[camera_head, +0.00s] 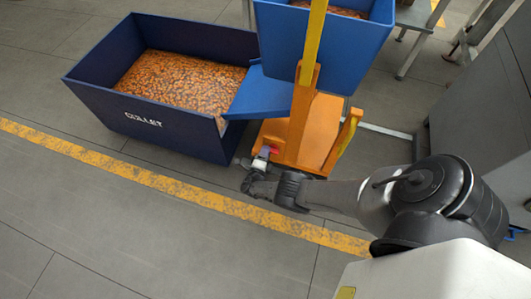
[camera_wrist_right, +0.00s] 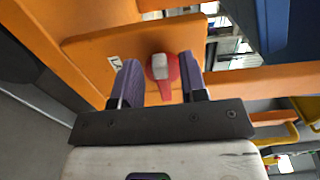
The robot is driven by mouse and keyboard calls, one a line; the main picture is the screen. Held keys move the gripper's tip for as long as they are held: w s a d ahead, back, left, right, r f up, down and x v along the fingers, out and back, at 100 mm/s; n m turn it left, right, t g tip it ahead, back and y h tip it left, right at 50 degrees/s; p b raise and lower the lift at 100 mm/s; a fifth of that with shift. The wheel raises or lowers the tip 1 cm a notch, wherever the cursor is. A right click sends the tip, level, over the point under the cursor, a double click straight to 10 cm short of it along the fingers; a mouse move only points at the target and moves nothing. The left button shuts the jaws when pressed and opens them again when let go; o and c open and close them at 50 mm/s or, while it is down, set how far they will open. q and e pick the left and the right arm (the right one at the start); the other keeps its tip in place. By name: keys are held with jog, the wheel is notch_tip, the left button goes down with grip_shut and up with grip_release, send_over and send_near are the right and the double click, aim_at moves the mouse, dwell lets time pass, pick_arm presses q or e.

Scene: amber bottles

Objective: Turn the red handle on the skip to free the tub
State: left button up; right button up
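The red handle (camera_wrist_right: 166,88) with a pale hub is mounted on an orange plate of the skip (camera_wrist_right: 100,50). In the head view a bit of the red handle (camera_head: 270,150) shows low on the orange skip frame (camera_head: 310,130). The blue tub (camera_head: 345,45) sits upright in the frame, above the handle. My right gripper (camera_wrist_right: 159,72) is open, its two dark fingers on either side of the handle, with a visible gap at the left finger. In the head view my right gripper (camera_head: 262,161) is at the frame's lower left corner. My left gripper is out of view.
A large dark blue bin (camera_head: 165,130) marked CULLET, full of amber pieces (camera_head: 180,85), stands left of the skip. A blue chute (camera_head: 258,97) lies between them. A yellow floor line (camera_head: 150,178) runs in front. A grey cabinet (camera_head: 480,105) stands at right.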

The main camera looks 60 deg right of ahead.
jog(key=p+v, duration=0.1)
jog(key=v, duration=1.3)
jog(key=shift+p, duration=0.35)
jog(key=shift+d, duration=0.15)
